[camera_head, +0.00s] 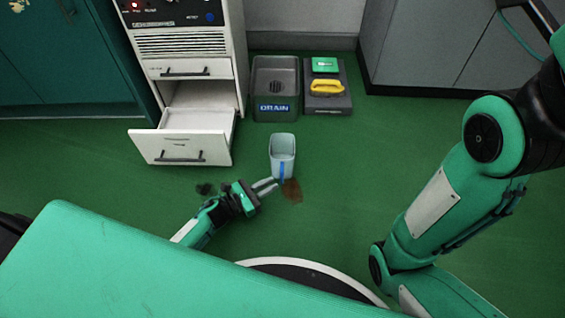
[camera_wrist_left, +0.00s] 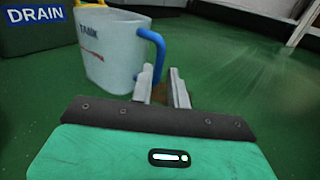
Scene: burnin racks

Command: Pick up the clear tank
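The clear tank (camera_head: 283,146) is a pale, open-topped container standing upright on the green floor, with a blue handle (camera_head: 282,172) on its near side. In the left wrist view the tank (camera_wrist_left: 108,58) shows lettering on its side, and its blue handle (camera_wrist_left: 158,50) faces my gripper. My left gripper (camera_head: 268,187) is low, just in front of the tank near the handle. My right gripper is out of view.
A drain bin (camera_head: 275,108) stands behind the tank, beside a dark box (camera_head: 328,104) with a yellow handle. A white cabinet with an open lower drawer (camera_head: 180,148) is at the left. Brown stains (camera_head: 292,191) mark the floor. Floor right of the tank is clear.

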